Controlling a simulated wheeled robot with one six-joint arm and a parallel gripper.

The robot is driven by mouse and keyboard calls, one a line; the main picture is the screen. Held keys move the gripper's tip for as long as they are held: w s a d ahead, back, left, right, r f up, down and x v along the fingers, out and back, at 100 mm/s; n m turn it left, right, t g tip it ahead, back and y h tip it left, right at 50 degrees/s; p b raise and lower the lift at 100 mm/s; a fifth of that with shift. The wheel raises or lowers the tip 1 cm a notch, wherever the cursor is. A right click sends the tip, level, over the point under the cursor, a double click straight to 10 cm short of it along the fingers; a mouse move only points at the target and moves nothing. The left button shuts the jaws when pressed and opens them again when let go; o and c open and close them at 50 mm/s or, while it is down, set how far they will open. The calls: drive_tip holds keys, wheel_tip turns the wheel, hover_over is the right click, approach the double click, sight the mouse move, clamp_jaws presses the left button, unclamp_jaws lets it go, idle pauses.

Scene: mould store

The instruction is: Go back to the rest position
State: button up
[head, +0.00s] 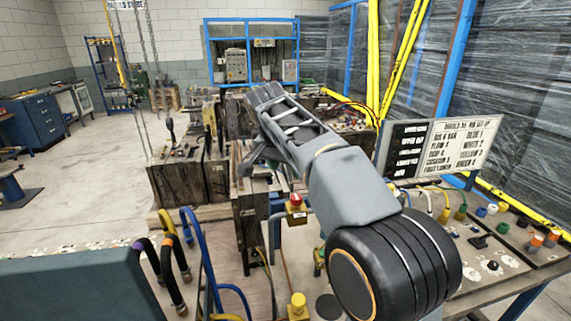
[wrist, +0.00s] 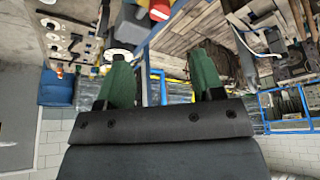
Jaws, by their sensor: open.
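In the wrist view my gripper (wrist: 162,70) shows two green fingers set wide apart, with nothing between them. It is open and empty. In the head view my arm rises from the lower right and reaches up and left over the bench of moulds. My fingers cannot be made out clearly there. The wrist view looks upside down, with the block wall at the bottom.
Dark mould blocks (head: 180,181) stand below and left of my arm. A red-topped yellow button box (head: 296,208) is close under it. A sign board (head: 437,147) and a panel with plugs (head: 490,262) are at right. Blue hoses (head: 205,262) rise front left. Floor at left is open.

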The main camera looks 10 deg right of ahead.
drive_tip(key=shift+r, duration=0.2)
idle(0.3)
wheel_tip(320, 180, down, 7)
drive_tip(key=s+a+n+y, duration=0.1)
drive_tip(key=s+n+y, duration=0.1)
drive_tip(key=n, duration=0.4)
drive_tip(key=s+d+f+n, duration=0.1)
drive_tip(key=s+f, duration=0.4)
drive_tip(key=s, duration=0.5)
drive_tip(key=s+d+f+n+y, duration=0.1)
drive_tip(key=s+d+f+n, duration=0.1)
drive_tip(key=s+f, duration=0.4)
drive_tip(key=s+d, duration=0.1)
drive_tip(key=s, duration=0.2)
drive_tip(key=shift+s+d+t, duration=0.2)
drive_tip(key=shift+s+t, duration=0.15)
drive_tip(key=shift+t, duration=0.05)
